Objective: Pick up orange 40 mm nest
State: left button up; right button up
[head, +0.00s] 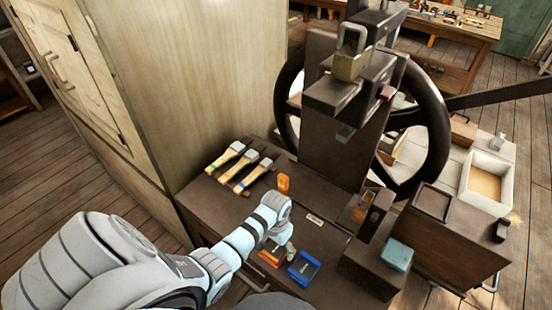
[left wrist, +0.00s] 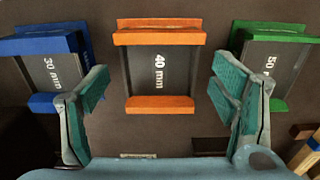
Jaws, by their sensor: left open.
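The orange 40 mm nest (left wrist: 160,104) is a dark plate with orange end bars and a white "40 mm" label. It lies on the brown bench top, centred in the left wrist view. In the head view the orange nest (head: 270,257) is partly hidden by my left gripper (head: 285,243). My left gripper (left wrist: 162,88) is open and empty, with its teal-padded fingers to either side of the nest and nearer the camera. Contact with the nest does not show. My right gripper is in neither view.
A blue nest (left wrist: 48,72) lies left of the orange one and a green nest (left wrist: 270,62) lies right of it. The blue nest (head: 304,268) also shows in the head view. Wooden-handled tools (head: 225,158) lie near the cabinet. The press column (head: 335,140) and handwheel (head: 440,110) stand behind.

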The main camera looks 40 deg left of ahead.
pick_arm(q)
jog(key=shift+f, duration=0.1)
jog(key=c, duration=1.6)
